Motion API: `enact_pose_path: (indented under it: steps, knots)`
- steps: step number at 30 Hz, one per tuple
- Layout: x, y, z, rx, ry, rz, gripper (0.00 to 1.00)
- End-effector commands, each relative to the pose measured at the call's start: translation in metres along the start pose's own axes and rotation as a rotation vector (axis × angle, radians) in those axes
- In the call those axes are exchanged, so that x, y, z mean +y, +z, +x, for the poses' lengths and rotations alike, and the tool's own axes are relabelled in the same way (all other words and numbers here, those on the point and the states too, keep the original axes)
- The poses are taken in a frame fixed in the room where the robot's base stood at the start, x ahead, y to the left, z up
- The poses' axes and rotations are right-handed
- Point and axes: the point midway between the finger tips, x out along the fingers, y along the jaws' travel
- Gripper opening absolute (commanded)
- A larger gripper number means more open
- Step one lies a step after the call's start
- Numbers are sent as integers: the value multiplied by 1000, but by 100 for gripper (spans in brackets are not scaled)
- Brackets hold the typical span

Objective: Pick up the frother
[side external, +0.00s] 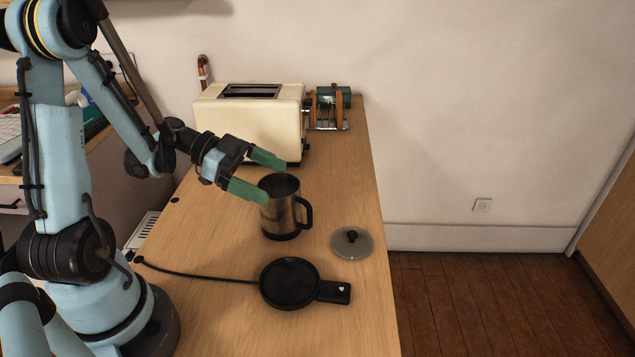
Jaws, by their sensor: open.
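The frother (280,215) is a metal jug with a dark rim and a black handle on its right side. It stands upright and open-topped on the wooden counter. My gripper (276,179) has green fingers and is open at the level of the jug's rim. One finger shows at the back of the rim and the other at the front left. I cannot tell whether either finger touches the jug. A glass lid (352,243) with a black knob lies to the right of the jug. A round black base (289,284) with a cord lies in front of it.
A cream toaster (235,122) stands behind the jug. A green device with brown parts (329,107) is at the back right of the counter (345,195). The counter's right edge drops to a wooden floor. A cord (200,273) runs left from the base.

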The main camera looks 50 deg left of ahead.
Motion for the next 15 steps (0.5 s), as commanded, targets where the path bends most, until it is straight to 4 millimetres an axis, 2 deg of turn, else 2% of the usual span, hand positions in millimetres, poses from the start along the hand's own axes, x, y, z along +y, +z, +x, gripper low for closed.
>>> enact_pose_path:
  steps: [6, 15]
  knots:
    - [-1, 4, 31, 0, 3, 2, 100]
    - [-1, 3, 38, 0, -1, -1, 100]
